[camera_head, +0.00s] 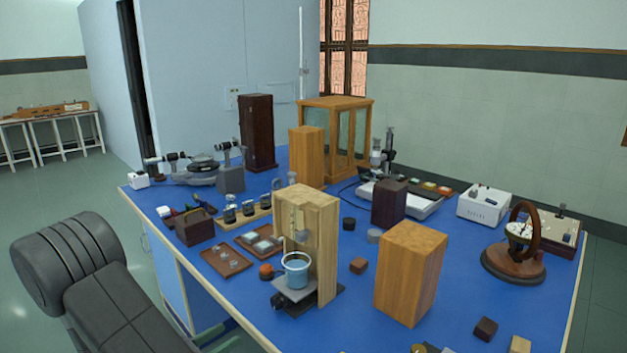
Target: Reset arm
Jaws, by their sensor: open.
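My arm shows as a dark grey, thick rounded link at the lower left in the head view, beside the near left edge of the blue table (395,318). The arm is apart from the objects on the table. My gripper is out of the frame, so its fingers and anything near them are hidden.
Near the arm are a wooden frame with a blue beaker (296,270), a brown tray (226,262) and a dark box (194,228). A wooden block (409,272) and a wheel instrument (514,248) stand to the right. Floor at the left (60,200) is clear.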

